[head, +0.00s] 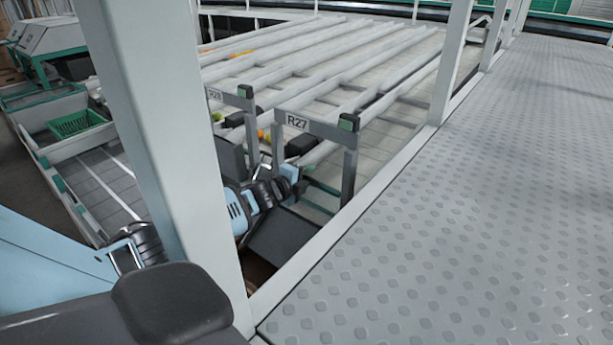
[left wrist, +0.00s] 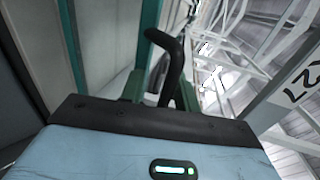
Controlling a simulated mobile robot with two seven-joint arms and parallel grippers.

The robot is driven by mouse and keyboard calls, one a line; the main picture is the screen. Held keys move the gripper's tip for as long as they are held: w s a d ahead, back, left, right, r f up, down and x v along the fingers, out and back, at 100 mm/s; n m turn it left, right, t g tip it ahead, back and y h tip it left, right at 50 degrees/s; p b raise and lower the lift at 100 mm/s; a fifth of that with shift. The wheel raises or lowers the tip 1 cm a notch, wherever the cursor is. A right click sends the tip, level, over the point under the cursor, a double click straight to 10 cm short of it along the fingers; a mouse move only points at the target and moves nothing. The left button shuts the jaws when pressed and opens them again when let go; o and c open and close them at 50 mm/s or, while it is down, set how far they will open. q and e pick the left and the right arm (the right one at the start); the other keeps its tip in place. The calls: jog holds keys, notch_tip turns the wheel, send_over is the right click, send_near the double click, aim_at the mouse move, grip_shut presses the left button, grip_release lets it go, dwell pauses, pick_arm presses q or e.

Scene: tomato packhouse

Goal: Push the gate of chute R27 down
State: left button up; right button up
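The R27 sign (head: 297,122) is on a grey crossbar between two posts, in the middle of the head view. Its "27" also shows sideways at the right of the left wrist view (left wrist: 302,84). My left gripper (head: 290,173) is below this sign, beside the chute frame. In the left wrist view its two fingers (left wrist: 163,90) stand apart, with a bent black bar (left wrist: 170,52), seemingly a handle, showing between and beyond them. I cannot tell whether they touch it. The gate itself is largely hidden by my arm and the posts. My right gripper is not in view.
A pale upright post (head: 165,130) stands close in front, beside my left arm. A studded walkway (head: 450,200) fills the right. The neighbouring R28 sign (head: 215,95) is at the left. A dark sloping panel (head: 285,238) lies below my gripper. A green basket (head: 75,124) sits further left.

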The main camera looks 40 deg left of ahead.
pick_arm(q)
jog(key=p+v, duration=0.1)
jog(key=v, duration=0.6)
jog(key=shift+s+r, duration=0.15)
jog(key=shift+s, duration=0.25)
dwell(0.6)
